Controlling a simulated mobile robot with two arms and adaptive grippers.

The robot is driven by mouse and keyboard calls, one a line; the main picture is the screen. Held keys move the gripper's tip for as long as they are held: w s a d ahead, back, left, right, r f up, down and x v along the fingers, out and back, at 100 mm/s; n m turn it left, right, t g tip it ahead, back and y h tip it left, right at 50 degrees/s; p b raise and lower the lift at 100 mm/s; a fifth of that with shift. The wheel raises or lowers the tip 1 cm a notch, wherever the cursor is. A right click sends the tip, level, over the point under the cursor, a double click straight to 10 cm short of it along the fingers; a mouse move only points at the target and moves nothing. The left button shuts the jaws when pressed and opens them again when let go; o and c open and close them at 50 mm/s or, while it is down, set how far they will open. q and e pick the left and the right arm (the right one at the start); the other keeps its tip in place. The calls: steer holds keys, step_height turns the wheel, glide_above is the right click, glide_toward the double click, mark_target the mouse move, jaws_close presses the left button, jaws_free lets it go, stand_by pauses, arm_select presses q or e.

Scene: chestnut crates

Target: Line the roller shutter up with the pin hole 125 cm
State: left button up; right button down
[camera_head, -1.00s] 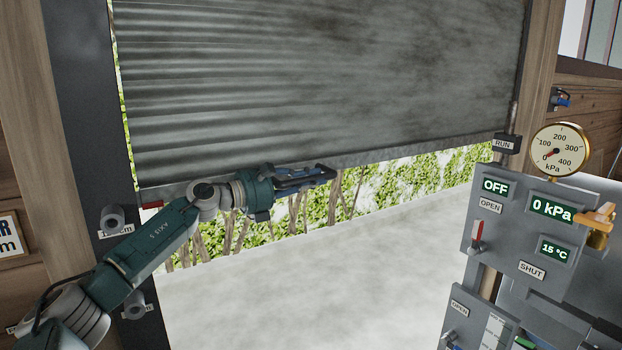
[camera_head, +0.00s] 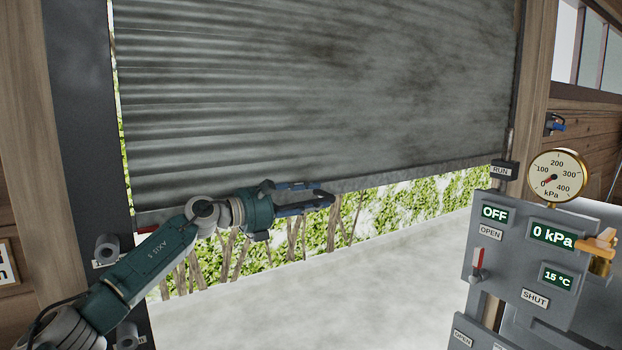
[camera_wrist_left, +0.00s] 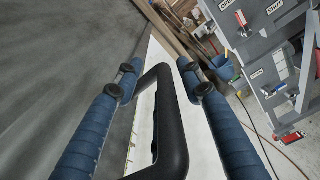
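The grey corrugated roller shutter (camera_head: 330,90) hangs partly raised, with open ground visible under its bottom rail (camera_head: 420,171). A red marker (camera_head: 148,229) shows at the rail's left end. It is near the height of a grey cylindrical fitting (camera_head: 107,247) on the dark left post; its label is mostly covered by my arm. My left gripper (camera_head: 325,192) is at the bottom rail with its fingers apart. In the left wrist view, a black loop handle (camera_wrist_left: 174,145) stands between the two blue fingers, with gaps beside it. My right gripper is out of view.
A second fitting (camera_head: 127,334) sits lower on the left post. At right are a pressure gauge (camera_head: 557,178) near 0 kPa, a RUN box (camera_head: 503,171) and a grey panel (camera_head: 510,262) reading OFF and 0 kPa. The floor below the shutter is clear.

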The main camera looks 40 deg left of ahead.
arm_select(q)
step_height(320, 180, up, 8)
steer(key=shift+d+r, duration=0.15)
steer(key=shift+r, duration=0.1)
steer(key=shift+w, duration=0.1)
steer(key=shift+s+a+f+b, duration=0.2)
steer(key=shift+s+a+b, duration=0.05)
steer(key=shift+b, duration=0.15)
steer(key=shift+b+v, duration=0.8)
steer(key=shift+v, duration=0.55)
steer(key=shift+s+a+f+b, duration=0.1)
steer(key=shift+s+f+b, duration=0.1)
steer(key=shift+s+b, duration=0.35)
steer(key=shift+b+v, duration=0.6)
steer(key=shift+v, duration=0.45)
steer(key=shift+s+a+r+b, duration=0.15)
steer(key=shift+s+r+b, duration=0.1)
steer(key=shift+s+b, duration=0.3)
steer(key=shift+s+r, duration=0.1)
steer(key=shift+s, duration=0.1)
